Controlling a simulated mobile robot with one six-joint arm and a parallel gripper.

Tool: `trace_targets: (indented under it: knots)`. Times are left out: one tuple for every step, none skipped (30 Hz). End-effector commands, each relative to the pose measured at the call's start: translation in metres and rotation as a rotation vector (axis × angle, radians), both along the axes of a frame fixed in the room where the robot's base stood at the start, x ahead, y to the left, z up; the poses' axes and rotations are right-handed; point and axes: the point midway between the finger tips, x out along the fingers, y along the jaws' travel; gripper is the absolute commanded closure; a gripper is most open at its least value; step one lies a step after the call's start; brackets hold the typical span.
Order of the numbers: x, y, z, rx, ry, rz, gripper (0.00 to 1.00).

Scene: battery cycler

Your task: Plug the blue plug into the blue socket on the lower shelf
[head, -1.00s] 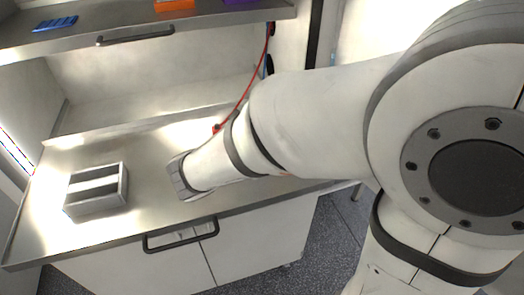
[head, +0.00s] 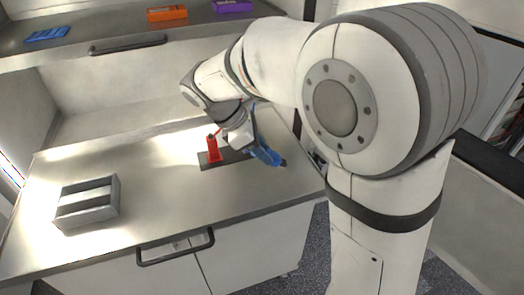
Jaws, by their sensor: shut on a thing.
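My gripper (head: 268,153) hangs over the right part of the counter, below my bent wrist. It is shut on the blue plug (head: 264,156), which shows at the gripper's end beside a dark tip. The exact hold is small and partly hidden. A flat blue block (head: 47,34) with ridges lies at the left of the shelf with the handle; it looks like the blue socket, but its openings are too small to make out. The gripper is far to the right of this block and below it.
A red plug (head: 213,149) stands upright on a dark plate (head: 208,165) close left of my gripper. An orange block (head: 167,14) and a purple block (head: 232,6) sit on the shelf (head: 110,33). A grey metal box (head: 87,215) stands on the counter's left. The counter between is clear.

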Motion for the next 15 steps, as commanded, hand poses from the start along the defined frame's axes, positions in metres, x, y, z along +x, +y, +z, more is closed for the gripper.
trace_targets:
  knots:
    - [0.006,-0.002,0.001,0.073,-0.004,-0.099,0.97]
    - [0.009,-0.001,0.002,0.119,-0.007,-0.16,0.97]
    - [0.013,0.001,0.003,0.185,-0.018,-0.245,0.97]
    - [0.016,0.002,0.004,0.237,-0.03,-0.31,0.97]
    - [0.02,0.003,0.006,0.288,-0.046,-0.377,0.97]
    - [0.025,0.005,0.008,0.361,-0.073,-0.472,0.97]
    - [0.03,0.006,0.011,0.419,-0.105,-0.549,0.97]
    - [0.036,0.008,0.015,0.481,-0.142,-0.632,0.97]
    - [0.045,0.011,0.021,0.562,-0.202,-0.743,0.97]
    - [0.051,0.014,0.026,0.612,-0.247,-0.814,0.97]
    - [0.057,0.016,0.03,0.655,-0.29,-0.876,0.97]
    - [0.065,0.018,0.037,0.7,-0.343,-0.945,0.97]
    - [0.071,0.019,0.041,0.728,-0.379,-0.99,0.97]
    - [0.076,0.02,0.046,0.748,-0.413,-1.028,0.97]
    - [0.083,0.021,0.051,0.773,-0.454,-1.072,0.97]
